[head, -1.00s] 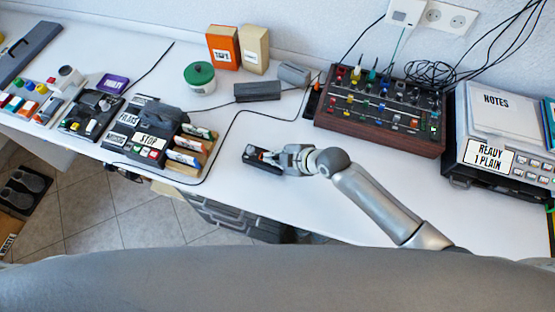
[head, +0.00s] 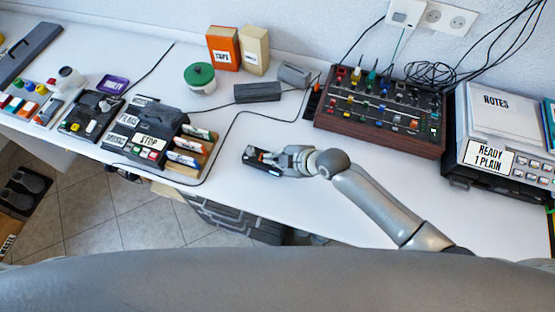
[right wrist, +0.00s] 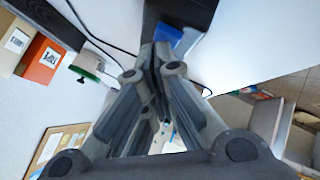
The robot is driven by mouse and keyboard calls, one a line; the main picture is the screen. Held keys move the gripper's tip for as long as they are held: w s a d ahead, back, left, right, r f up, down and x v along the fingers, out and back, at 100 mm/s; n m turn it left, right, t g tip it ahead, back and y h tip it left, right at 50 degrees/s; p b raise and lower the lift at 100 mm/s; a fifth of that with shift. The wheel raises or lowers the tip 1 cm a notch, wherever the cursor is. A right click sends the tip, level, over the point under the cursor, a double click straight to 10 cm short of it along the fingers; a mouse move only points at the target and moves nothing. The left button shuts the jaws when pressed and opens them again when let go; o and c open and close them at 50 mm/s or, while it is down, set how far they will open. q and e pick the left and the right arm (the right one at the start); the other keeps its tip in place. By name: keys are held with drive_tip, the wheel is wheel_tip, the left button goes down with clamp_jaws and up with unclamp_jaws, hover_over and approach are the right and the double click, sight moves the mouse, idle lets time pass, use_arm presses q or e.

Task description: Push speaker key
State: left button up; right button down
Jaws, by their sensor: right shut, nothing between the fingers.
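My right gripper (head: 270,157) reaches left over the white desk, shut and empty. Its fingertips are at a small dark box (head: 250,153) near the desk's front middle. In the right wrist view my shut fingers (right wrist: 162,52) point at a dark object with a blue patch (right wrist: 168,36), apparently the same box. Touching or just above it, I cannot tell. The fingers hide part of the box, and no label reading speaker is legible. My left gripper is not in view.
A black cable (head: 236,124) curves over the desk. The desk front right is clear.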

drive_tip(key=shift+r+p, duration=0.4)
drive_tip(key=shift+r, duration=0.2)
wheel_tip(320, 180, up, 6)
drive_tip(key=p, duration=0.5)
idle(1.4)
